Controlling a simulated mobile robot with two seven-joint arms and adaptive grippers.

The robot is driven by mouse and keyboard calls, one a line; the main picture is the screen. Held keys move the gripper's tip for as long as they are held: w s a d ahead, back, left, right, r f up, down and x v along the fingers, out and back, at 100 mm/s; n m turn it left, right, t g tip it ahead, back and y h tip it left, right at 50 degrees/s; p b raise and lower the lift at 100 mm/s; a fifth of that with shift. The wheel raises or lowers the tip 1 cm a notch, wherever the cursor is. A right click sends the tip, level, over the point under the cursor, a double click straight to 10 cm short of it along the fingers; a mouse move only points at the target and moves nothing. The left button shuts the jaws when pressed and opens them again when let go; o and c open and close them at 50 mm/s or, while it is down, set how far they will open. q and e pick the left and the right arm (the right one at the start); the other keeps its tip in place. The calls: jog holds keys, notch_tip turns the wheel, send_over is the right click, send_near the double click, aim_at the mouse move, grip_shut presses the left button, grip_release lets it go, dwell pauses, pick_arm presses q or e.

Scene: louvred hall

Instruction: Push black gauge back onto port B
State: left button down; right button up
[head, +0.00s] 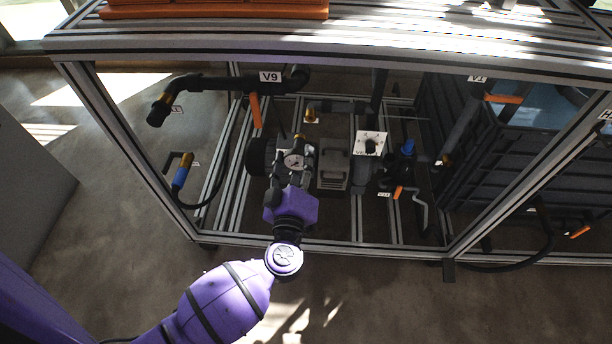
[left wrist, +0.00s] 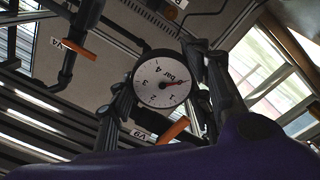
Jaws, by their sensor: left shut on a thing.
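The black gauge (head: 294,161) with a white dial is between the fingers of my left gripper (head: 293,168), inside the frame of the rig. In the left wrist view the gauge (left wrist: 158,87) faces the camera, with a red needle, and a finger of the left gripper (left wrist: 163,92) lies on each side of it. The gripper is shut on the gauge. Port B cannot be made out for certain. A brass fitting (head: 311,112) with a small white label stands behind the gauge. Whether the gauge touches any port is hidden. My right gripper is out of view.
The aluminium frame (head: 350,250) borders the opening, with a dark crate (head: 470,150) farther right.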

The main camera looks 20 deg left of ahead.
pick_arm(q)
notch_tip(320, 180, down, 6)
jog(key=w+d+b, duration=0.1)
jog(key=w, duration=0.1)
jog(key=b+x, duration=0.1)
jog(key=x, duration=0.7)
jog(key=shift+w+r, duration=0.1)
jog(key=shift+w, duration=0.05)
dwell(0.4)
dwell(0.6)
jog(key=x, duration=0.2)
jog(key=shift+w+a, duration=0.1)
jog(key=shift+w, duration=0.25)
dwell(0.3)
